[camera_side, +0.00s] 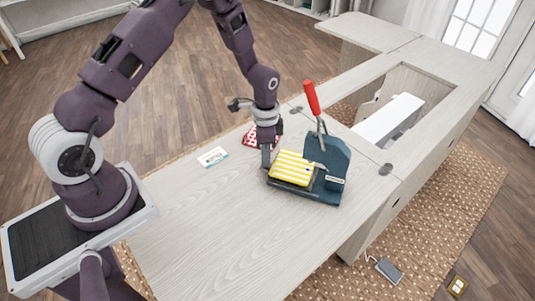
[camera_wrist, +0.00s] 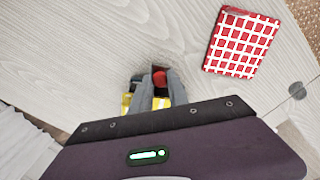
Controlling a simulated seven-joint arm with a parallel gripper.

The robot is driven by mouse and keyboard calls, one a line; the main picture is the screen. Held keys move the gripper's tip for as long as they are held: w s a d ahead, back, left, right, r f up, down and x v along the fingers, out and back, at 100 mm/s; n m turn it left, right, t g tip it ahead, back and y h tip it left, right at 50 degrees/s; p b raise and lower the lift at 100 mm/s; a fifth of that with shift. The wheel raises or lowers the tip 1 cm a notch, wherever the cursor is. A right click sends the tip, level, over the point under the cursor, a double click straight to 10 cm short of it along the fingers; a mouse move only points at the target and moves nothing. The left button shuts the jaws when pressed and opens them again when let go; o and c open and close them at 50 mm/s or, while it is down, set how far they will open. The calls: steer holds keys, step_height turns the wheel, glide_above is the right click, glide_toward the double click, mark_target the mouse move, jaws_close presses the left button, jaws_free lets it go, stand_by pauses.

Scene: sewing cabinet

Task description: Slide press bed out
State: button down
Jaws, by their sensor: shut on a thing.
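The press (camera_side: 333,163) is dark teal with a raised red lever (camera_side: 312,98), and it stands upright on the table. Its press bed (camera_side: 293,168) carries a yellow-and-white striped cloth and lies at the press's left side. My gripper (camera_side: 266,163) points down at the left end of the bed and is shut on it. The wrist view shows my grey fingers (camera_wrist: 158,88) close together, with a red bit (camera_wrist: 159,77) between their tips. Yellow cloth (camera_wrist: 127,102) shows beside them there. The exact grip point is hidden.
A red-and-white checked piece (camera_side: 250,138) lies behind my gripper; it also shows in the wrist view (camera_wrist: 242,43). A white-and-teal card (camera_side: 212,157) lies to the left. The sewing machine (camera_side: 388,119) sits in the cabinet opening. The front tabletop (camera_side: 220,230) is clear.

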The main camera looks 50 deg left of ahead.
steer(key=s+a, duration=0.1)
steer(key=a, duration=0.1)
steer(key=s+a, duration=0.1)
steer(key=a, duration=0.2)
steer(key=s+a, duration=0.2)
steer(key=shift+a, duration=0.3)
steer(key=c, duration=1.6)
jaws_free()
steer(key=shift+o, duration=0.2)
step_height(320, 180, up, 7)
steer(key=shift+r, duration=0.15)
